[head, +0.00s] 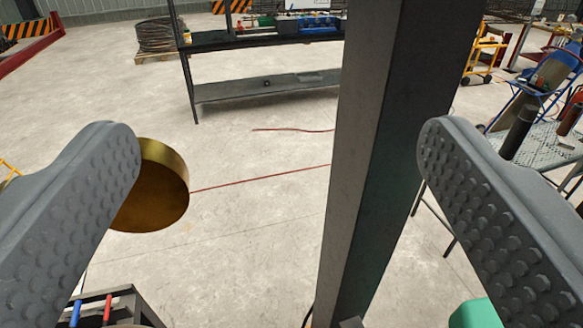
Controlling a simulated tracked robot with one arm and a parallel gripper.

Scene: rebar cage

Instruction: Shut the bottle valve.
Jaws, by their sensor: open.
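My gripper (278,140) is open, with one grey studded finger at the left and one at the right, and nothing held between them. A dark square post (365,150) stands upright in the gap, nearer the right finger. A round brass-coloured disc (155,190) shows partly behind the left finger; I cannot tell what it belongs to or whether it touches the finger. No bottle valve can be made out for certain. A dark cylinder (519,132) stands at the right, beyond the right finger.
A dark workbench (265,88) with a lower shelf stands at the back. A blue trolley (545,85) and a grated table (540,150) are at the right. Red lines (260,178) lie on the open concrete floor. A wire coil (157,35) sits far back left.

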